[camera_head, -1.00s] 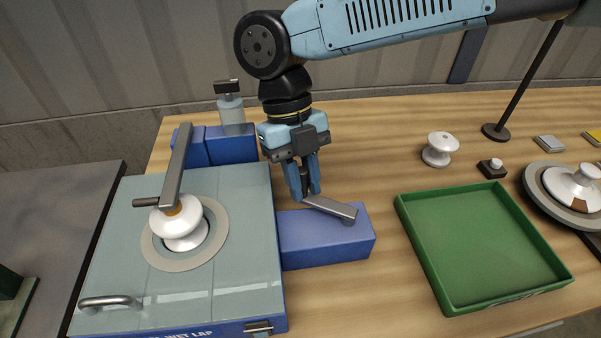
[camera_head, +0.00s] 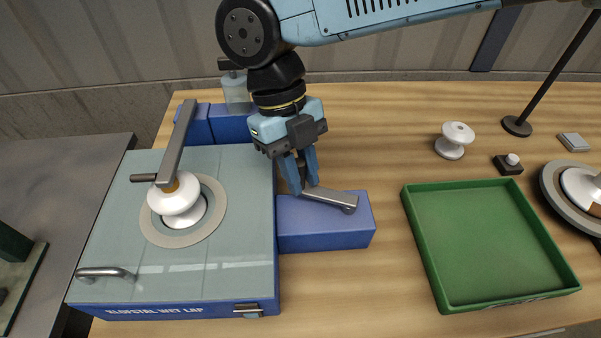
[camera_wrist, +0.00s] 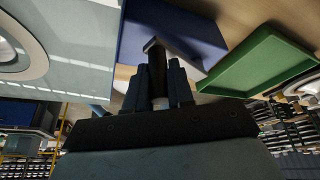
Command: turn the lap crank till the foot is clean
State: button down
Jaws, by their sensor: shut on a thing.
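The wet lap machine (camera_head: 110,235) has a pale top with a ring-shaped lap plate (camera_head: 157,232). A white insulator (camera_head: 178,200) stands on the plate under a grey bar (camera_head: 178,140); its foot is hidden against the plate. The lap crank (camera_head: 332,198) is a grey arm over the blue box (camera_head: 325,235) at the machine's right side. My gripper (camera_head: 304,186) points down and is shut on the crank's handle at the arm's left end. In the wrist view the fingers (camera_wrist: 165,85) close around the handle, with the crank arm (camera_wrist: 160,45) beyond.
A green tray (camera_head: 490,245) lies to the right, empty. A white insulator (camera_head: 454,140), a small push button (camera_head: 508,164) and a round stand (camera_head: 575,195) sit farther right. A metal handle (camera_head: 105,272) is at front left.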

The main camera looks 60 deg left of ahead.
jog(key=c, duration=1.2)
grip_release()
jog(key=shift+w+d+f, duration=0.1)
jog(key=shift+w+d, duration=0.1)
jog(key=shift+w, duration=0.05)
jog(key=shift+o, duration=0.9)
jog(key=shift+s, duration=0.15)
jog(key=shift+a, duration=0.1)
jog(key=shift+a+r, duration=0.25)
jog(key=shift+r, duration=0.35)
jog(key=v, duration=1.2)
jog(key=shift+a+r, duration=0.15)
jog(key=shift+r, duration=0.1)
